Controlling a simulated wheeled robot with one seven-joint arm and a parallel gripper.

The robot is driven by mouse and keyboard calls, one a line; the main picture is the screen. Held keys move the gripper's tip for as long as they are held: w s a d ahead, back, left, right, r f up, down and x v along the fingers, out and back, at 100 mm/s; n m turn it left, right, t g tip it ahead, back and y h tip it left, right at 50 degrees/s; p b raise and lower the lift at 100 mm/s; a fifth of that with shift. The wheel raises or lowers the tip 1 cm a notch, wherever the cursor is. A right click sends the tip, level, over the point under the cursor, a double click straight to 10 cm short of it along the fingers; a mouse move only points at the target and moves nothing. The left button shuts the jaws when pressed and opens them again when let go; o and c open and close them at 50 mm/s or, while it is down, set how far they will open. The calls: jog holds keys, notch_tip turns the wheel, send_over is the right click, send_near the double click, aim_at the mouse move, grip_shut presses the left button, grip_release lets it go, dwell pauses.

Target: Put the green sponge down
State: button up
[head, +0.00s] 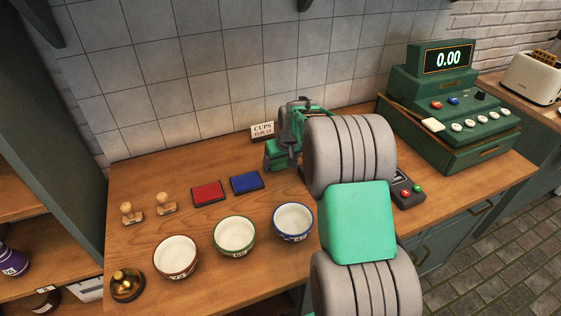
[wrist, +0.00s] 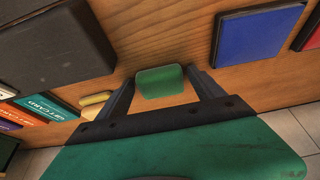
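The green sponge (wrist: 160,80) shows in the wrist view, between the two dark fingertips of my gripper (wrist: 159,76). The fingers lie along its left and right sides, and my gripper looks shut on it. The wooden counter (wrist: 170,25) is behind the sponge; the gap between them is hard to judge. In the head view my gripper is over the back of the counter, near the wall, right of the blue ink pad (head: 246,182). My arm covers part of it there, and I cannot clearly tell the sponge from the green gripper parts.
A red pad (head: 208,193), two stamps (head: 130,213) and three bowls (head: 235,236) stand left and in front. A cups sign (head: 262,131) is by the wall. A card reader (head: 407,192) and the cash register (head: 455,115) are right. A yellow item (wrist: 97,98) lies beside gift cards (wrist: 45,107).

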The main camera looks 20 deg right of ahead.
jog(key=shift+o, duration=0.3)
jog(key=shift+s+r, duration=0.1)
jog(key=shift+r, duration=0.5)
jog(key=b+v, duration=0.1)
jog(key=v, duration=1.1)
jog(key=s+a+f, duration=0.1)
jog(key=s+a, duration=0.3)
jog(key=s, duration=0.4)
jog(key=s+a+f, duration=0.1)
jog(key=s+a, duration=0.3)
jog(key=s, duration=0.3)
jog(key=s+a+f+g, duration=0.1)
jog(key=s+a, duration=0.4)
jog(key=s, duration=0.3)
jog(key=shift+s+f, duration=0.2)
jog(key=shift+s, duration=0.1)
